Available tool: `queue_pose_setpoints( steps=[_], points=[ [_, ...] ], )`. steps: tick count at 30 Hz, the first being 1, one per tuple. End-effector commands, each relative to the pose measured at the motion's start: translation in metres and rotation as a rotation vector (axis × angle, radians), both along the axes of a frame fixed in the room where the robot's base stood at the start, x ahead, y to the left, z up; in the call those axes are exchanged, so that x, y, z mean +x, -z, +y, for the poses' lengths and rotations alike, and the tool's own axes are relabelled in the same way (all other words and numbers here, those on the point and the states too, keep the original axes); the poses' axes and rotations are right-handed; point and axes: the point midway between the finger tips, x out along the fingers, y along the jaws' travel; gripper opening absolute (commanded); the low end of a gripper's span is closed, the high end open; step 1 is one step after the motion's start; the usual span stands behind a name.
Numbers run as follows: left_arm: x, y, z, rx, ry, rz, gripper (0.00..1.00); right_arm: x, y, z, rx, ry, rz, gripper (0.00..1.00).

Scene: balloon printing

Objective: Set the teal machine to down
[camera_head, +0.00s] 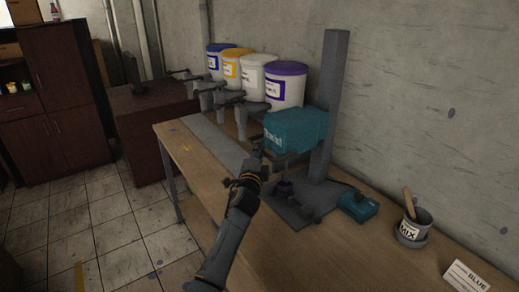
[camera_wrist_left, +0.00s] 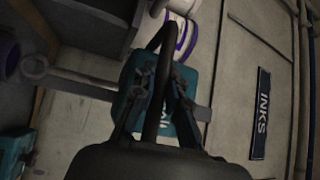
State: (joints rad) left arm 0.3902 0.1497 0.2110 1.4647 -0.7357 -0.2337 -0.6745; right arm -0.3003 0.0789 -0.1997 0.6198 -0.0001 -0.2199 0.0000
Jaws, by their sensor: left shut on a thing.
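The teal machine (camera_head: 297,128) is a teal block on a tall grey column, over a grey base plate on the wooden table. My left gripper (camera_head: 260,150) is at its front left side. In the left wrist view the teal body (camera_wrist_left: 132,76) is behind my left gripper (camera_wrist_left: 160,95). Its fingers are shut on a dark bar (camera_wrist_left: 163,55) that runs between them, which looks like the machine's handle. Where the bar joins the machine is hidden. A small dark purple piece (camera_head: 284,188) sits below the machine. My right gripper is not in view.
Several ink buckets, such as the purple-lidded one (camera_head: 286,85), stand along the wall behind the machine. A small teal box (camera_head: 358,206), a MIX pot (camera_head: 412,230) and a BLUE card (camera_head: 466,276) are to the right.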

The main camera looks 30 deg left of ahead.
Motion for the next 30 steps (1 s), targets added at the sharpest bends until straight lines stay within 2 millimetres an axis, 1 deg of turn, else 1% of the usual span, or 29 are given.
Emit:
queue_pose_setpoints(
  steps=[1, 7, 11, 20, 21, 24, 30],
  points=[
    [0.000, 0.020, 0.000, -0.002, 0.000, 0.005, 0.00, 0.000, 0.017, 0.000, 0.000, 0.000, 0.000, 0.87],
    [0.000, 0.050, 0.000, -0.001, -0.002, 0.004, 0.00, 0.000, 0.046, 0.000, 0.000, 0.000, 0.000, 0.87],
    [0.000, 0.056, 0.000, -0.001, -0.002, 0.004, 0.00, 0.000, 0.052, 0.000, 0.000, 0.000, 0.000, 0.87],
    [0.000, 0.058, 0.000, -0.004, -0.002, 0.011, 0.00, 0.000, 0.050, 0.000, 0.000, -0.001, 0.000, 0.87],
    [0.000, 0.059, 0.000, -0.004, -0.002, 0.011, 0.20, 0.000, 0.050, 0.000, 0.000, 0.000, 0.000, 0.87],
    [0.000, 0.058, -0.001, -0.004, -0.001, 0.011, 0.37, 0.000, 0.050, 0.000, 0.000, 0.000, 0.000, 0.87],
    [0.000, 0.055, 0.000, -0.002, 0.000, 0.005, 0.37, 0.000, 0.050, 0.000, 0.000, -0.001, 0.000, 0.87]
  ],
)
